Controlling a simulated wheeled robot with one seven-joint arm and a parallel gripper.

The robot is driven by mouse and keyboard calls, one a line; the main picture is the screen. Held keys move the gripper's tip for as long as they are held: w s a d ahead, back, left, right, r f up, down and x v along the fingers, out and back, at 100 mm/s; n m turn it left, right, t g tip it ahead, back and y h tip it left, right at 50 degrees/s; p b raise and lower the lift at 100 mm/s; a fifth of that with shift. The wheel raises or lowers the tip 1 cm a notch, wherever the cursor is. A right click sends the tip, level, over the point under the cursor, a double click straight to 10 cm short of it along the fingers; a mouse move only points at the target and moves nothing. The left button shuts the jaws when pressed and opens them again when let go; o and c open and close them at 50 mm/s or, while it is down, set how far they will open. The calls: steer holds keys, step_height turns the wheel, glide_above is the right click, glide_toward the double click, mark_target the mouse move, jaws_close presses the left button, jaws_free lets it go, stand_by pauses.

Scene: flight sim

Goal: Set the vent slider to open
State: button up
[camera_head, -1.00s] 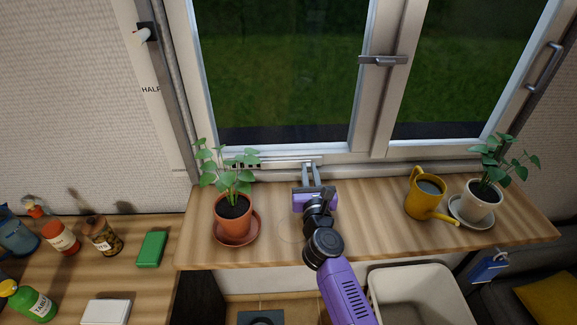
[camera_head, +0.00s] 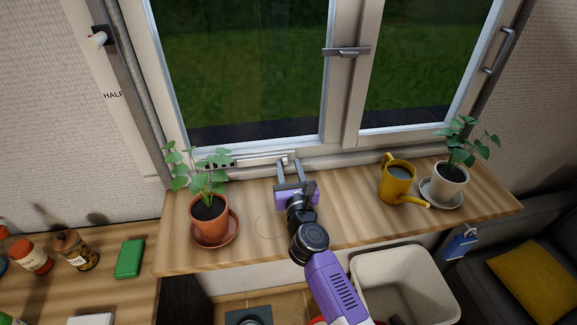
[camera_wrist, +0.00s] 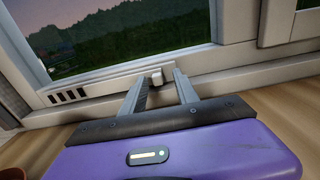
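The vent slider is a pale strip (camera_head: 255,159) low on the window frame, with dark slots (camera_wrist: 68,96) showing at its left part. Its small light knob (camera_wrist: 157,77) sits at the right end of the strip in the wrist view. My gripper (camera_head: 289,163) reaches toward the frame over the sill. In the wrist view its two grey fingers (camera_wrist: 157,80) are apart, with the knob showing between their tips. I cannot tell whether either finger touches the knob. Nothing is held.
A potted plant (camera_head: 208,222) stands on the wooden sill (camera_head: 340,222), left of my gripper, its leaves near the slots. A pale bin (camera_head: 372,268) is below the sill.

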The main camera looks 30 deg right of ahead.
steer(key=v, duration=0.7)
stand_by(0.5)
steer(key=shift+w+r+n, duration=0.1)
steer(key=shift+r+n, duration=0.15)
steer(key=shift+n, duration=0.55)
steer(key=s+a+r+n+t+y, duration=0.25)
steer(key=s+r+n, duration=0.5)
steer(key=n, duration=0.85)
steer(key=s+a+f+n+g+y, duration=0.1)
steer(key=s+a+n+g, duration=0.1)
steer(key=s+n, duration=0.9)
steer(key=s+a+f+n+g+y, duration=0.2)
steer(key=s+n, duration=0.9)
steer(key=s, duration=1.4)
steer(key=shift+s+a+g, duration=0.35)
steer(key=shift+g, duration=0.1)
